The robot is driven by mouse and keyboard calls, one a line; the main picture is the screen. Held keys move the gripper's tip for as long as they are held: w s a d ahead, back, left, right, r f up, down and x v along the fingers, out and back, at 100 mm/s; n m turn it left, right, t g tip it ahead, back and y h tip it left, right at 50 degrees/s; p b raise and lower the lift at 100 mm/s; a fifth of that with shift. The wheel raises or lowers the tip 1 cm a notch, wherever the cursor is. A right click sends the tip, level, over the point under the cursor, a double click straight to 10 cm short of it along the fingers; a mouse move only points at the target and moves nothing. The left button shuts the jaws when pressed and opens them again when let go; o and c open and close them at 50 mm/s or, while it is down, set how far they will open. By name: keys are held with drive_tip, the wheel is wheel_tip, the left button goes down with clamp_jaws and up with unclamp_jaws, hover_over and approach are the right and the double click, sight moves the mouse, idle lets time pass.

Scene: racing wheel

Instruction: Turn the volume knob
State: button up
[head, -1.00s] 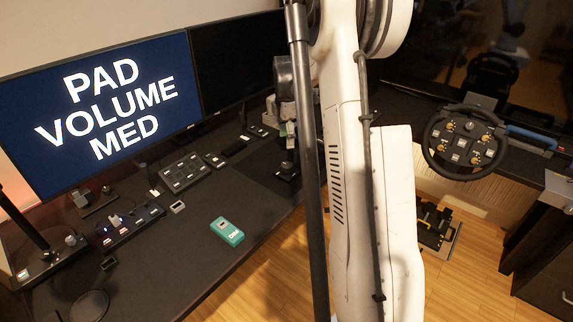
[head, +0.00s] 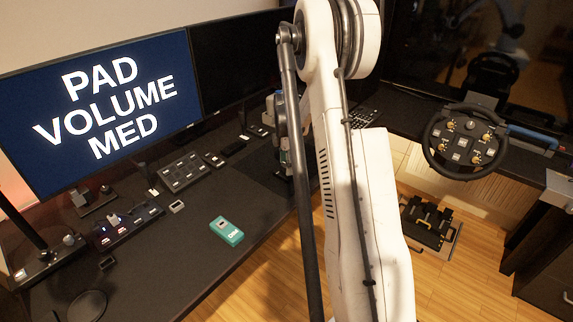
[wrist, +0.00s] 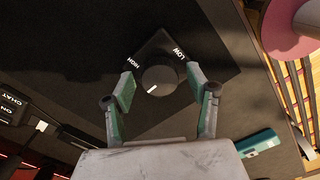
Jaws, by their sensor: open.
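The black round volume knob (wrist: 159,76) is in the wrist view, on a dark square base marked HIGH and LOW. Its white pointer line is toward the lower left of the knob. My gripper (wrist: 160,84) is open, with one green-padded finger on each side of the knob. I cannot tell whether the pads are level with the knob or still above it; no contact is clear. In the head view my gripper (head: 285,160) is low over the desk, partly behind my arm, and the knob is hidden. The monitor (head: 110,110) reads PAD VOLUME MED.
The dark desk (head: 190,240) holds a teal device (head: 227,230), also in the wrist view (wrist: 258,145), a button box (head: 184,172) and a switch panel (head: 127,227). A steering wheel (head: 464,141) stands at the right. A pink round object (wrist: 290,25) is at the wrist view's upper right.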

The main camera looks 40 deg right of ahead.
drive_tip(key=c, duration=1.1)
drive_tip(key=shift+c, duration=0.2)
drive_tip(key=shift+m+b, duration=0.3)
drive_tip(key=shift+m, duration=0.1)
drive_tip(key=m+b, duration=0.2)
drive_tip(key=m, duration=0.1)
drive_tip(key=shift+f+m, duration=0.1)
drive_tip(key=shift+m, duration=0.3)
drive_tip(key=m+b, duration=0.2)
drive_tip(key=m, duration=0.3)
drive_tip(key=m+b, duration=0.1)
drive_tip(key=m, duration=0.6)
drive_tip(key=shift+d+m+b, duration=0.1)
drive_tip(key=shift+m+b, duration=0.2)
drive_tip(key=m+b, duration=0.1)
drive_tip(key=m, duration=0.5)
drive_tip(key=shift+m, duration=0.4)
